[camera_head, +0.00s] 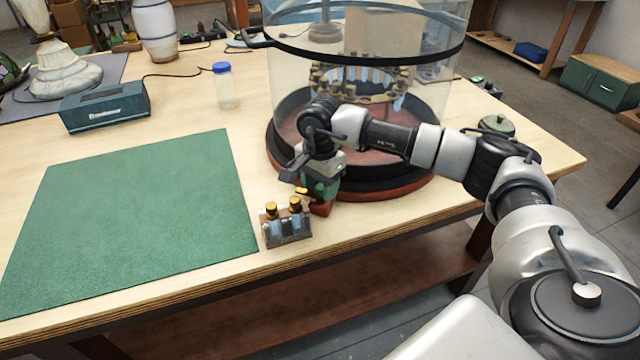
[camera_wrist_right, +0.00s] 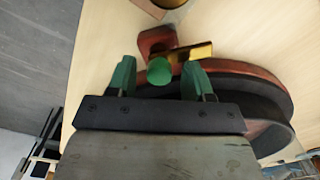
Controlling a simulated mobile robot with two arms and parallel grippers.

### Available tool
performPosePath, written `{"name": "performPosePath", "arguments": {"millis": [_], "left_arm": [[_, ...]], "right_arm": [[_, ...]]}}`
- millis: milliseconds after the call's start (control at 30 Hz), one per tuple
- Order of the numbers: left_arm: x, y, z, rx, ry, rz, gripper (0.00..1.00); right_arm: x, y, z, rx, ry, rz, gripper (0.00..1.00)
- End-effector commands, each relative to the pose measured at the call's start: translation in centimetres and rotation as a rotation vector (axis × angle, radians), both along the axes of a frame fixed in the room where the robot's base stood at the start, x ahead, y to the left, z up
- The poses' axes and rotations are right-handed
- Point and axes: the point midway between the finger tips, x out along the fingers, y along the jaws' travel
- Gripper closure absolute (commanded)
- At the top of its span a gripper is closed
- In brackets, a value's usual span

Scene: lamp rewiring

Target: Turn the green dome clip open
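The glass dome (camera_head: 300,85) stands on a round dark base with a red-brown rim (camera_head: 385,192) near the table's front edge. The dome clip shows best in the right wrist view: a green round knob (camera_wrist_right: 160,71) with a brass bar (camera_wrist_right: 194,52) by a red-brown block (camera_wrist_right: 154,40). In the head view its red-brown block (camera_head: 321,208) shows below my gripper; the rest is mostly hidden. My right gripper (camera_head: 318,187) is open, its green fingers (camera_wrist_right: 158,65) on either side of the knob, with gaps visible. My left gripper is not in view.
A metal holder (camera_head: 288,230) with brass-topped pieces stands just left of the clip, close to my gripper. A green mat (camera_head: 135,215) lies clear at the left. A blue-lidded jar (camera_head: 226,88) and a teal box (camera_head: 104,108) stand farther back.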

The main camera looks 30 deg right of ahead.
Motion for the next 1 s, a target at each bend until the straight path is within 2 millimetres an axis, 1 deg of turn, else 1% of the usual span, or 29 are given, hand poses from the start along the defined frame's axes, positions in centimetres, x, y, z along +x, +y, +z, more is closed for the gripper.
{"name": "performPosePath", "arguments": {"millis": [167, 267, 367, 600, 733, 800, 900, 1000], "left_arm": [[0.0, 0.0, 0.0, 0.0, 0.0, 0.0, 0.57], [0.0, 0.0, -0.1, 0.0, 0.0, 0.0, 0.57], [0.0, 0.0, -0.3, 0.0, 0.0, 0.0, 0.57], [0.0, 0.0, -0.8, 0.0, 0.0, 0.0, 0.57], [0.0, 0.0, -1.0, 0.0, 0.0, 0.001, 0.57], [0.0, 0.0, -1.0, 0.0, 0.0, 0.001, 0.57], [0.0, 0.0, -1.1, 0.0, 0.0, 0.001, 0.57], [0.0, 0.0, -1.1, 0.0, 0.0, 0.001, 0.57]], "right_arm": [[0.0, 0.0, -0.1, -0.001, 0.002, 0.0, 0.49], [0.0, 0.0, 0.4, 0.0, 0.0, -0.001, 0.49], [0.1, 0.0, 1.7, 0.0, -0.002, -0.001, 0.49], [0.1, 0.0, 6.6, 0.001, -0.004, 0.0, 0.49], [0.0, 0.0, 8.8, 0.001, -0.002, 0.0, 0.49], [0.0, 0.0, 9.7, 0.0, -0.001, -0.001, 0.49], [0.0, 0.0, 10.5, 0.0, -0.001, -0.001, 0.49], [0.0, 0.0, 10.8, 0.0, 0.001, 0.0, 0.49]]}}
